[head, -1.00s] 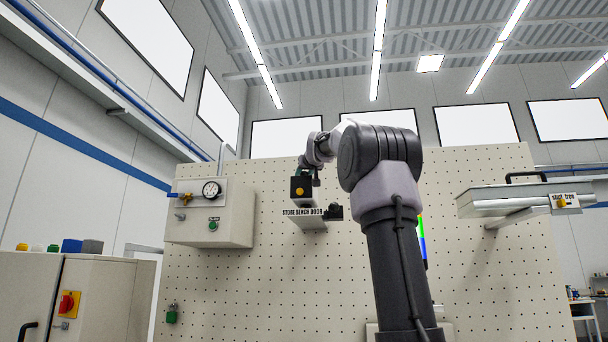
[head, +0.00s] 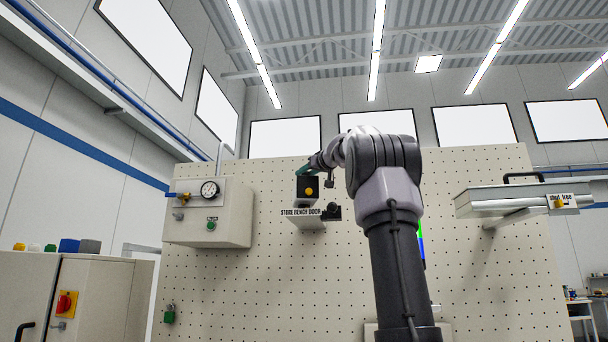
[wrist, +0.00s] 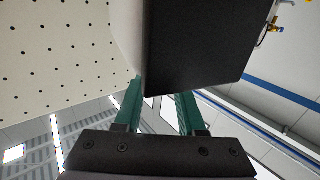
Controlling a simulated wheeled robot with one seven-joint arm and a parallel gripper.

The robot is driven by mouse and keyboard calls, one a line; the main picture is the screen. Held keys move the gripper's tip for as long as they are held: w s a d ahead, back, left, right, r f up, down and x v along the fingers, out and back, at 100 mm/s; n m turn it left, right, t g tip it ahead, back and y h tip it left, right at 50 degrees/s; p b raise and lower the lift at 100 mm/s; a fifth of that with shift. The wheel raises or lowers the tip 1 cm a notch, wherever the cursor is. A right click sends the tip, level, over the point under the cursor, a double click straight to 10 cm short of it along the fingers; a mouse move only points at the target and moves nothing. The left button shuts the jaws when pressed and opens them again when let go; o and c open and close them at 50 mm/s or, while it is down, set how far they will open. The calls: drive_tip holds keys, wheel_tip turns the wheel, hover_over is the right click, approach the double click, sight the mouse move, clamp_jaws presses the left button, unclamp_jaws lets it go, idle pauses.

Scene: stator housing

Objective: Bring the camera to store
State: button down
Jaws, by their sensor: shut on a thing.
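A black box with a yellow round spot (head: 308,188), which I take to be the camera, shows in the head view just above a small pale shelf labelled "STORE BENCH DOOR" (head: 301,212). My gripper (head: 302,171) is at the top of the box, with its green fingers partly in sight. In the wrist view the black box (wrist: 197,45) fills the upper middle. The green fingers of my gripper (wrist: 162,90) run up to it and are shut on it; their tips are partly hidden. I cannot tell whether the box touches the shelf.
A dark rounded part (head: 332,211) stands at the right end of the label. A pale control box with a gauge (head: 209,212) is on the pegboard (head: 480,270) to the left. A grey shelf (head: 510,199) juts out at right. A cabinet (head: 95,300) stands lower left.

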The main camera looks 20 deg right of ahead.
drive_tip(key=shift+d+n+g+y, duration=0.15)
drive_tip(key=shift+d+n+y, duration=0.1)
drive_tip(key=shift+n+y, duration=0.4)
drive_tip(key=shift+d+n+g+y, duration=0.15)
drive_tip(key=shift+d+n+y, duration=0.15)
drive_tip(key=shift+y, duration=0.65)
drive_tip(key=shift+n+y, duration=0.25)
drive_tip(key=shift+y, duration=0.05)
drive_tip(key=c, duration=0.5)
unclamp_jaws()
drive_tip(key=shift+s, duration=0.15)
drive_tip(key=v, duration=1)
drive_tip(key=shift+s+d, duration=0.1)
drive_tip(key=shift+s, duration=0.2)
drive_tip(key=shift+s, duration=0.1)
